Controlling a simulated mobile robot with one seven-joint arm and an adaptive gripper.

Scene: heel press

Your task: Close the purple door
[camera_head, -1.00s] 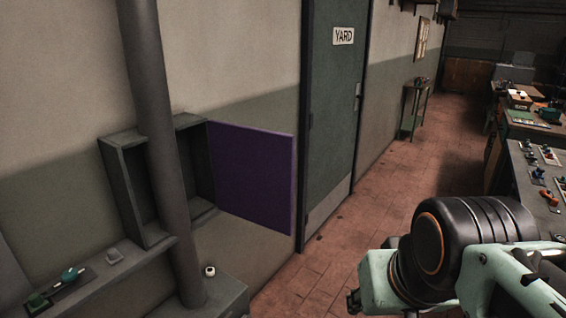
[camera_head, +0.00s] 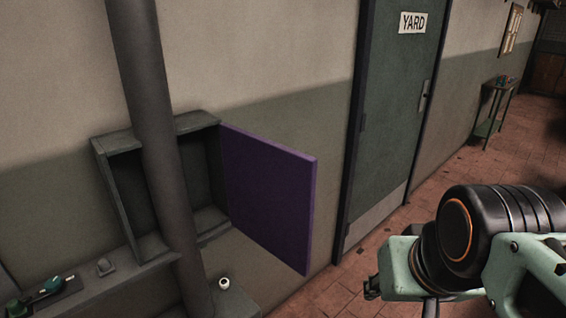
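The purple door (camera_head: 266,196) is hinged on the right side of a grey wall cabinet (camera_head: 112,145). It stands wide open, swung out to the right of the cabinet. The cabinet's inside shows and looks empty, though a pipe hides part of it. My arm shows at the lower right, with a black rounded joint and pale green links, to the right of the purple door and apart from it in the picture. My gripper's fingers cannot be made out; a small dark part shows at the arm's left end.
A thick grey vertical pipe (camera_head: 158,120) stands in front of the cabinet. A ledge (camera_head: 75,296) with small items runs below it, and a small white round item (camera_head: 224,283) sits near the pipe. A green YARD door (camera_head: 388,120) is to the right. Tiled floor (camera_head: 440,190) lies clear beyond.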

